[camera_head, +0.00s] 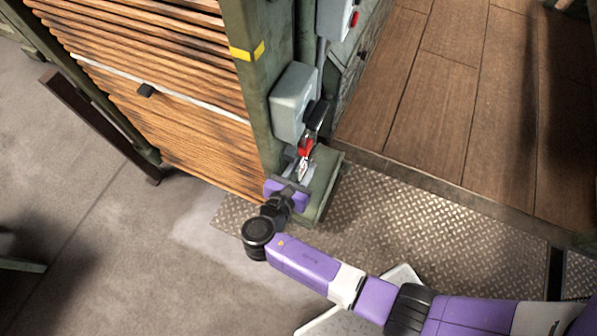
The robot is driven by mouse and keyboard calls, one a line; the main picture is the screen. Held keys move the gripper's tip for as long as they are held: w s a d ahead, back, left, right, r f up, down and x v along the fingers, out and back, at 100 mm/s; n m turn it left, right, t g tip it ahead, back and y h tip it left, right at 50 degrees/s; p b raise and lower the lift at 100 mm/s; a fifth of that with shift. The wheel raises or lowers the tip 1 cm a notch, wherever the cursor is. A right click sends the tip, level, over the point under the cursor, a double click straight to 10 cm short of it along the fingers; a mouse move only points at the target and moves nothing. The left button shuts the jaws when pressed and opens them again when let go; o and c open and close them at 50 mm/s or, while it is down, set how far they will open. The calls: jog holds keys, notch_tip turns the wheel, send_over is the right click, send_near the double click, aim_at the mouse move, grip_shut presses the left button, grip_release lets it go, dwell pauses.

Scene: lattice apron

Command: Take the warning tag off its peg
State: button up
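A small red and white warning tag (305,149) hangs in front of the green post, just below a grey box. My gripper (297,174) is at the tag's lower end, on the side towards me. Its fingers are small and overlap the tag in this view. I cannot tell whether they are open, shut or touching the tag. The peg is not clearly visible; dark parts around the tag's top hide or blend with it.
The grey box (293,101) with a dark fitting is fixed to the green post (254,75). A slatted wooden panel (165,95) stands to the left. A diamond-plate step (400,221) and a raised plank floor (440,90) lie right. Grey floor at lower left is open.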

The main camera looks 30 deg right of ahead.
jog(key=shift+d, duration=0.1)
grip_shut()
dwell(0.8)
